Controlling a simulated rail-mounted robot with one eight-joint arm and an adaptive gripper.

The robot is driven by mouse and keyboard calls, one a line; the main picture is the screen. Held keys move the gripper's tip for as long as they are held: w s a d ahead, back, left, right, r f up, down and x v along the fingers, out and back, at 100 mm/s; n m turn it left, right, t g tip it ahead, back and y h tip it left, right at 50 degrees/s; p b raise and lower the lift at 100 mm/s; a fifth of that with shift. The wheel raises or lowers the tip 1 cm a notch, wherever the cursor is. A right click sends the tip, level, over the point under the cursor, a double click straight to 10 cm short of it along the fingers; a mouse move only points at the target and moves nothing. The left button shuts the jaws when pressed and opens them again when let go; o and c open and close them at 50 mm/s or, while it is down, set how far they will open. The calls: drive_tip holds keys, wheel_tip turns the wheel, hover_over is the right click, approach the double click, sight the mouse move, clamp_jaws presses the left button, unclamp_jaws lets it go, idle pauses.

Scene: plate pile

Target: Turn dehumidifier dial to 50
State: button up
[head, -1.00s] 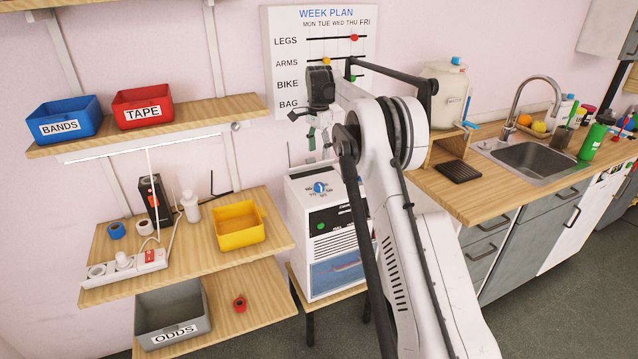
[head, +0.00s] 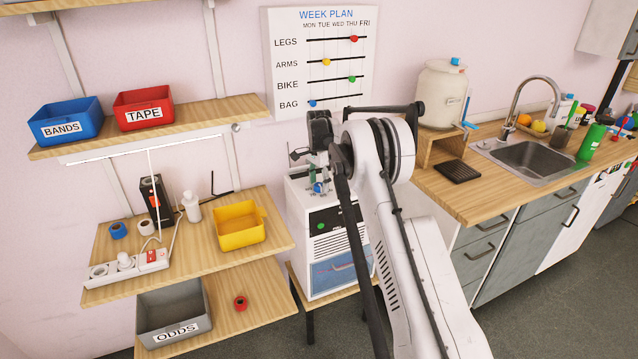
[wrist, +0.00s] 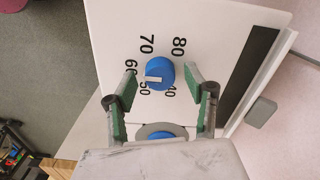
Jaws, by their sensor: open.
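The white dehumidifier (head: 335,245) stands on a low wooden stand, its sloped top largely behind my arm and gripper in the head view. In the wrist view its blue dial (wrist: 161,69) has a white pointer mark, with numbers from 40 to 80 around it. The pointer faces left in the picture, near 50 and 60; its exact setting is hard to tell. My gripper (wrist: 162,80) is open, its green-padded fingers on either side of the dial. I cannot tell whether they touch it. It also shows in the head view (head: 318,172).
A grey disc with a blue centre (wrist: 160,132) is partly hidden by my gripper body. Shelves with a yellow bin (head: 240,224) stand left of the dehumidifier. The sink counter (head: 450,195) is on the right. The week plan board (head: 320,60) hangs behind.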

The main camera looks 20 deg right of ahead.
drive_tip(key=shift+f, duration=0.15)
drive_tip(key=c, duration=1.1)
drive_tip(key=shift+c, duration=0.2)
